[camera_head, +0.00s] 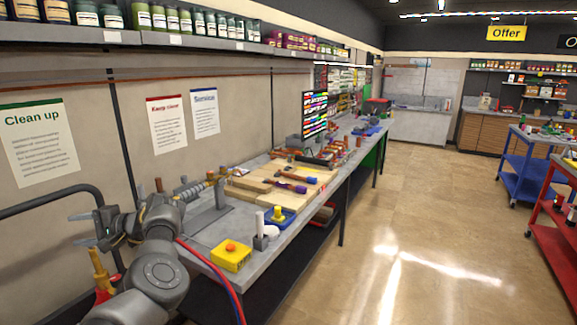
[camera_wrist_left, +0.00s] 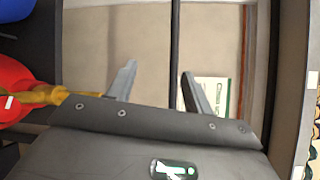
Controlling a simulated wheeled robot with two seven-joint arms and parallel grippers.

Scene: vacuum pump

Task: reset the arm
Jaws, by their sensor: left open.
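My left arm (camera_head: 158,272) comes in from the lower left of the head view and is bent upward beside the workbench. My left gripper (camera_head: 79,229) points left, toward the wall, with its two fingers apart and nothing between them. In the left wrist view the fingers of this gripper (camera_wrist_left: 158,72) stand apart in front of the beige wall, with a white and green poster behind one finger. My right gripper is in neither view.
A grey workbench (camera_head: 205,236) runs along the wall. A shelf of jars hangs above. The floor (camera_head: 425,240) to the right is clear, up to red and blue carts.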

